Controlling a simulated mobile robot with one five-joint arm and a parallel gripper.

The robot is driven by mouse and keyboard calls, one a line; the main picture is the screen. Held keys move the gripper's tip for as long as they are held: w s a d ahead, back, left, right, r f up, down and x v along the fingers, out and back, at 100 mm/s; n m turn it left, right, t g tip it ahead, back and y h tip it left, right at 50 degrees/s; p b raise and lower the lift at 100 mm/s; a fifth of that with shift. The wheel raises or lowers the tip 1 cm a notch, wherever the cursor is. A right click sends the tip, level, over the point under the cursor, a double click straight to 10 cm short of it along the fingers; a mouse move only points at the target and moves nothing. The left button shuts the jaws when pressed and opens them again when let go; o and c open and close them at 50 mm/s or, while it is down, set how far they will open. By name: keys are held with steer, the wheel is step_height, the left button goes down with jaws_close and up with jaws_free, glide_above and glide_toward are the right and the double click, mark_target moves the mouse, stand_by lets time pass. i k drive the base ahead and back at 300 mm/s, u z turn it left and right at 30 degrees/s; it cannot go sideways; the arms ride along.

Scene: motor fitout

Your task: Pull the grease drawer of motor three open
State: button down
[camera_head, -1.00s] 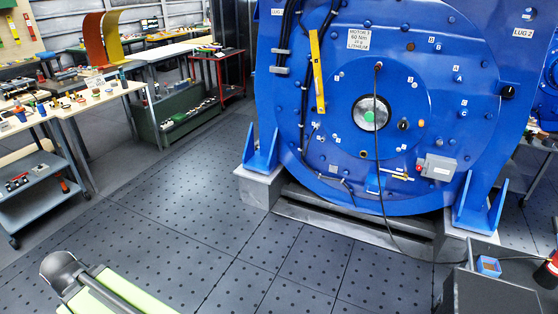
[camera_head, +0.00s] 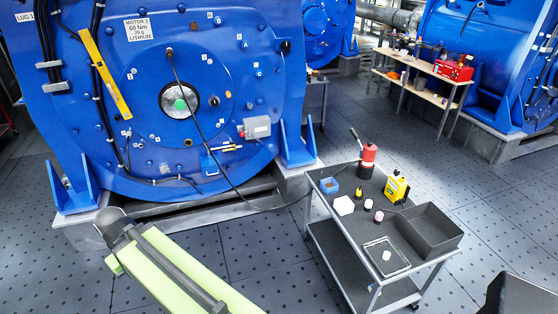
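Motor three (camera_head: 235,80) is the large blue round housing at the left of the head view, with a white label (camera_head: 147,29) reading MOTOR 3. No gripper fingers show.
A dark cable (camera_head: 235,190) hangs from the motor toward the cart. Floor before the motor is clear.

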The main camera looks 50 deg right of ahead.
mark_target(210, 170)
steer(key=z, duration=1.05)
steer(key=i, duration=2.45)
steer(key=u, duration=3.6)
steer(key=i, duration=0.1)
steer(key=z, duration=1.8)
steer(key=k, duration=0.55)
steer(key=z, duration=0.15)
steer(key=i, duration=0.5)
steer(key=u, duration=0.05)
